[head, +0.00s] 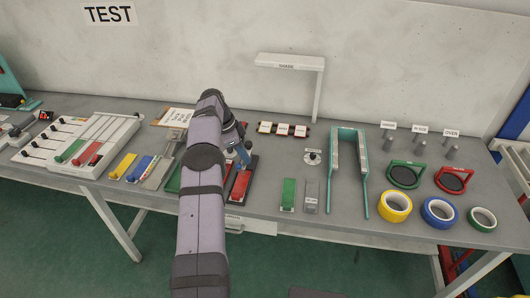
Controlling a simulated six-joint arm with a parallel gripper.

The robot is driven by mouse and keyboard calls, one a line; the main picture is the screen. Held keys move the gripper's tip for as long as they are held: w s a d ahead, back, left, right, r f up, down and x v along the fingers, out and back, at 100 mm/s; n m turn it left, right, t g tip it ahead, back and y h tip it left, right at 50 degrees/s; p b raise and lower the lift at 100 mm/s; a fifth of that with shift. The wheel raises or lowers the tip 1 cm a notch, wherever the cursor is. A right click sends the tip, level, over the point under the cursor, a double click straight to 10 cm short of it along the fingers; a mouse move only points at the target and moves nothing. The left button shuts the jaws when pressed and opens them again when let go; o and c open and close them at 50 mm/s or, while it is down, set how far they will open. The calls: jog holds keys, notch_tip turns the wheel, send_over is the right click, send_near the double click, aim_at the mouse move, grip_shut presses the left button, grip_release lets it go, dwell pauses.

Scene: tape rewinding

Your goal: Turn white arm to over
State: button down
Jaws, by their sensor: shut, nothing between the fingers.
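The white arm (289,61) is a flat horizontal bar on top of a thin white post (318,98) near the back of the bench. The bar extends left from the post and has small lettering on its front, too small to read surely. My gripper (244,155) is left of and lower in the picture than the white arm, apart from it, over the middle of the bench near a red block. It is shut and empty; my own arm partly hides it. Small white signs (451,132) stand at the right; one seems to read OVER.
A round white dial (312,157) with a dark knob lies below the post. A green two-legged frame (347,140) stands to its right. Yellow, blue and green tape rolls (440,212) lie at the front right. A white slider panel (85,145) is at the left.

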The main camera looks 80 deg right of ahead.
jog(key=shift+f, duration=0.1)
notch_tip(320, 180, up, 10)
jog(key=shift+s+f+p, duration=0.2)
jog(key=shift+s+p, duration=0.1)
jog(key=shift+s, duration=0.05)
dwell(0.8)
jog(key=shift+w, duration=0.1)
